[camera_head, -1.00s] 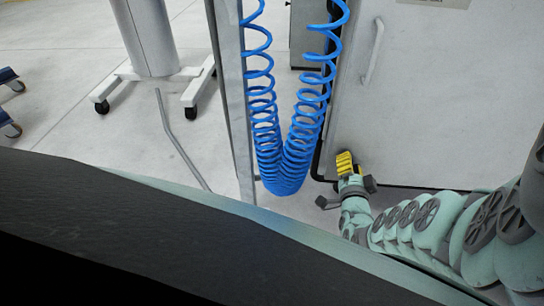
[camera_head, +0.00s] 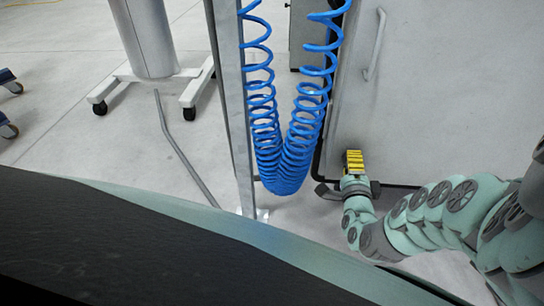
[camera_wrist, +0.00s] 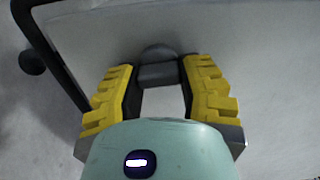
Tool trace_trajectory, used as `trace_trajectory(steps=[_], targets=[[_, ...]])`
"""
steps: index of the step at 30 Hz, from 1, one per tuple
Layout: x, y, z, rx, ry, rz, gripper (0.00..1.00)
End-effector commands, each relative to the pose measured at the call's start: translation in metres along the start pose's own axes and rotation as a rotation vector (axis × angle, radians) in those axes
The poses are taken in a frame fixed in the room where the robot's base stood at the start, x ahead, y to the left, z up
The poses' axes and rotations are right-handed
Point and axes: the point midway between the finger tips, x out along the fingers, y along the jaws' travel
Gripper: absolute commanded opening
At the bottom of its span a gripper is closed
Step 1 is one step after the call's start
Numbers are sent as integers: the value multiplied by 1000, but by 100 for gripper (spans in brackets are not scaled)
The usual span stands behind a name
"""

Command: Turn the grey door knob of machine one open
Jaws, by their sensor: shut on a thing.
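My gripper (camera_head: 354,162) is at the lower left part of the large pale machine door (camera_head: 440,100) in the head view. In the wrist view, the yellow fingers of my gripper (camera_wrist: 158,80) stand on both sides of a grey knob (camera_wrist: 157,66) with a rounded top, and are shut on it. The knob sits against the pale surface (camera_wrist: 245,40). The knob cannot be made out in the head view. How far it is turned is unclear.
A coiled blue hose (camera_head: 287,165) hangs left of my gripper, beside a grey metal post (camera_head: 236,120). A pale door handle (camera_head: 376,45) is higher on the machine. A black bar (camera_wrist: 50,55) runs close to my gripper's left. A wheeled white stand (camera_head: 150,60) is farther left.

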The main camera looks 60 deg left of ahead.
Motion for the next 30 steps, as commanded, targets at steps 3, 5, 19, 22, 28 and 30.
trace_trajectory(steps=[3, 5, 19, 22, 28, 30], targets=[[0, 3, -2, 41, 4, 6, 3], [0, 3, -2, 55, 4, 6, 3], [0, 2, -2, 82, 5, 6, 3], [0, 2, -2, 82, 5, 6, 3], [0, 2, -2, 81, 3, 4, 61], [0, 1, -1, 81, 3, 3, 69]])
